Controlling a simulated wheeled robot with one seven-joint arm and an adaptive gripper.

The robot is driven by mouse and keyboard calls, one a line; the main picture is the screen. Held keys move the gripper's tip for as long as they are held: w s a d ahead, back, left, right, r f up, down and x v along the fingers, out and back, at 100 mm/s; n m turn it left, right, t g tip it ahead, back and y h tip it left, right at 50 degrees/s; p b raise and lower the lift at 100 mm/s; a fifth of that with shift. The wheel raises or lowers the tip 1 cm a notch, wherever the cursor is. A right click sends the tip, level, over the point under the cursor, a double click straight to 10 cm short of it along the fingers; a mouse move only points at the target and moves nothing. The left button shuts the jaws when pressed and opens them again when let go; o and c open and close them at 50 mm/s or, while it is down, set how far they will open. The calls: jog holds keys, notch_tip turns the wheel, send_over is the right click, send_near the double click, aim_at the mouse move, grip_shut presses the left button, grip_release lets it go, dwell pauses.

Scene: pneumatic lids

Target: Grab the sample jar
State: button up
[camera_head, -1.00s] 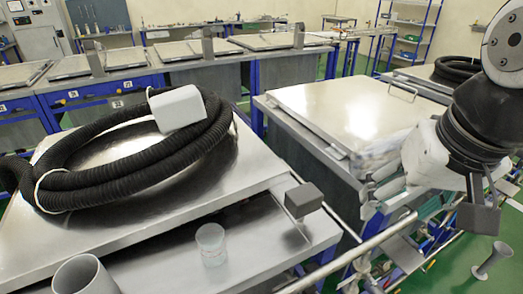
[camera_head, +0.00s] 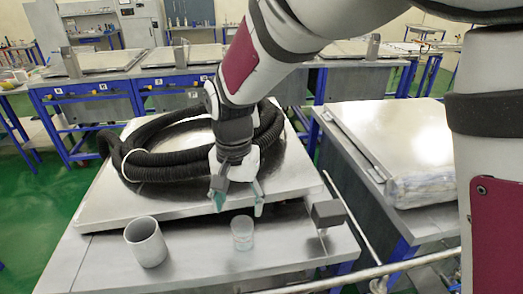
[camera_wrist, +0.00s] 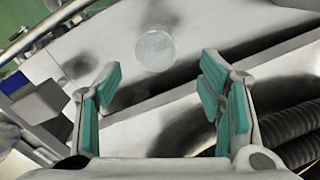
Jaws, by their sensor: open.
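The sample jar looks like a small clear, pale cup (camera_head: 242,233) standing upright on the metal ledge in front of the raised lid. In the wrist view the jar (camera_wrist: 155,51) shows as a round, translucent shape beyond the fingertips, between the two fingers' lines. My gripper (camera_head: 238,200) is open, with teal finger pads, above and a little behind the jar in the head view. In the wrist view my gripper (camera_wrist: 158,88) holds nothing, and the jar is apart from both fingers.
A grey open cylinder (camera_head: 146,242) stands left of the jar. A coiled black hose (camera_head: 155,160) lies on the metal lid (camera_head: 110,208) behind it. A dark block (camera_head: 328,213) is at the ledge's right. The ledge between jar and block is clear.

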aim_at(240, 220)
notch_tip(240, 220, down, 6)
jog(key=shift+d+r, duration=0.1)
jog(key=shift+w+d+f+p, duration=0.15)
jog(key=shift+f+p, duration=0.15)
jog(key=shift+f, duration=1.05)
jog(key=shift+w+d+f+p, duration=0.1)
jog(key=shift+f+p, duration=0.15)
jog(key=shift+f, duration=1.05)
jog(key=c, duration=1.2)
